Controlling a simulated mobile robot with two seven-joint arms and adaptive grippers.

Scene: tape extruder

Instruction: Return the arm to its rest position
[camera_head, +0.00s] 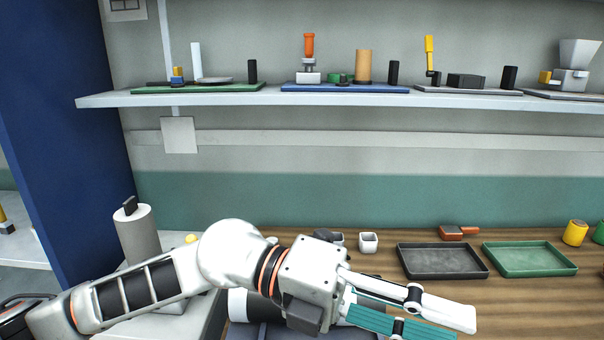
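My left arm comes in from the lower left and reaches right across the front of the wooden bench. Its gripper (464,327) is low in the view, in front of the black tray (442,261) and green tray (529,259). The two long fingers, white with teal faces, point right and slightly down. They look apart, with nothing seen between them. My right arm and gripper are not in view.
A white cylinder (136,235) with a black top stands left of the bench. A white cup (368,243), an orange-handled item (458,232) and a yellow cylinder (575,233) stand along the back. A wall shelf (275,98) holds several small stations. A dark blue panel (60,130) rises at left.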

